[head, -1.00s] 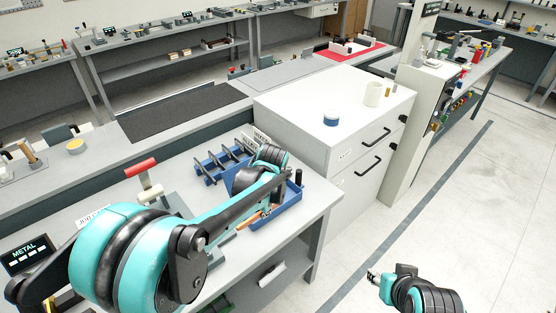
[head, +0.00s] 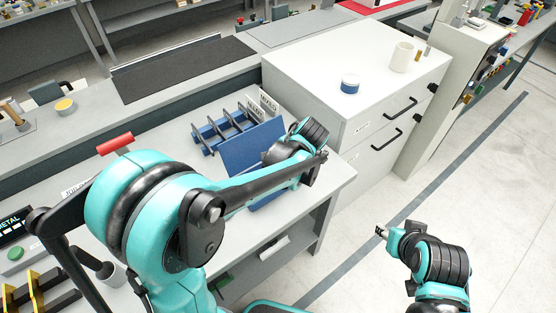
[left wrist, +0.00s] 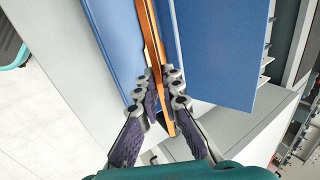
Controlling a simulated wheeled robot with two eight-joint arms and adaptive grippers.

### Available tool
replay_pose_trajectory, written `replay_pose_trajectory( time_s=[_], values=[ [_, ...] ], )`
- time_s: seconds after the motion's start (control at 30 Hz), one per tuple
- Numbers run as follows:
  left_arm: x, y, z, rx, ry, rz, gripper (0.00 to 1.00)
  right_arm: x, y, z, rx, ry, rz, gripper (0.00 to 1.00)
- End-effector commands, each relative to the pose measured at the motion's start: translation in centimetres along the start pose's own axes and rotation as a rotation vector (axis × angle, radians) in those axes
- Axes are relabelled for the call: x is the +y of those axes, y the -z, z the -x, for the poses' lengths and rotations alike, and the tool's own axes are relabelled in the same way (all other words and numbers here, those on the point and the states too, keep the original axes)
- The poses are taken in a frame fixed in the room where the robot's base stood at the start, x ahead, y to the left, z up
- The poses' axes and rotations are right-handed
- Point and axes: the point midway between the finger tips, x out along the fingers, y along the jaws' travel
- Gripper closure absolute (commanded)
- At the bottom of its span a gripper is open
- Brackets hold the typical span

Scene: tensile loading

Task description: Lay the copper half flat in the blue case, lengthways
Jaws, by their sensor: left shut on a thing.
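My left gripper (left wrist: 160,88) is shut on the copper half (left wrist: 153,40), a long thin orange strip. In the left wrist view the strip runs up the picture from the fingers, with a short end sticking out below them. The blue case (left wrist: 112,30) is behind and left of the strip, and a broad blue panel (left wrist: 215,50) is to its right. I cannot tell whether the strip touches the case. In the head view the blue panel (head: 250,148) leans up behind my left arm, which hides the gripper and strip. My right gripper (head: 381,231) is empty over the floor.
A blue rack (head: 222,132) with dark bars stands behind the panel. A white drawer cabinet (head: 310,80) is to the right, carrying a blue-banded roll (head: 349,84) and a white cup (head: 402,57). A red-handled tool (head: 115,143) is left. The bench's right edge is near the case.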

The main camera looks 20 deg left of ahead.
Motion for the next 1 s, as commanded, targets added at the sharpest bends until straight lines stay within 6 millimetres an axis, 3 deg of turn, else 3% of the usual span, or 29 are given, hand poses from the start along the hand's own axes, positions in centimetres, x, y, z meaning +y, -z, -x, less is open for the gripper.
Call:
replay_pose_trajectory(
  time_s=[0.77, 1.0],
  values=[
    [3.1, 0.1, -3.2, 0.001, 0.288, -0.002, 1.0, 0.0, -3.9, -5.4, 0.0, 0.0, 0.0, 0.6],
    [3.9, 0.0, -4.8, 0.0, 0.293, 0.0, 1.0, 0.0, -4.8, -6.7, 0.0, 0.0, 0.0, 0.6]
  ],
)
